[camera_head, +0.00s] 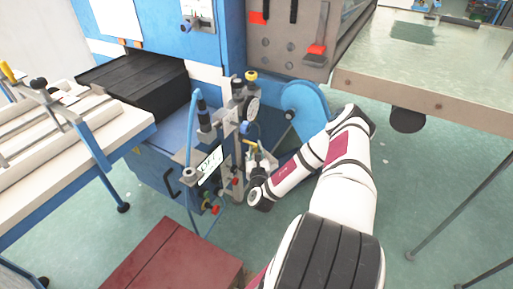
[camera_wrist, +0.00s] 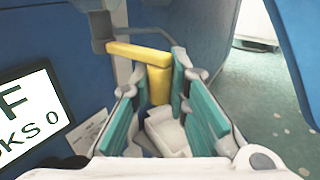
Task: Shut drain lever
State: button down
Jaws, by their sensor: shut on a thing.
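The drain lever is a yellow L-shaped handle (camera_wrist: 140,52) in the wrist view, with one bar running left and a short part bending down. My gripper (camera_wrist: 158,78) has teal-padded fingers on both sides of the downward part and is shut on it. In the head view my gripper (camera_head: 256,160) reaches the valve assembly from the right, and a small yellow bit of the lever (camera_head: 250,142) shows above it. The fingers hide part of the lever's lower end.
A pressure gauge (camera_head: 252,107) and pipes rise above. A blue round guard (camera_head: 304,106) is behind my arm. A dark red box (camera_head: 172,262) sits in front.

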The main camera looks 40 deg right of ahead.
dwell(0.4)
jog(key=c, duration=1.5)
grip_release()
jog(key=shift+a, duration=0.1)
jog(key=shift+c, duration=0.2)
jog(key=v, duration=1.2)
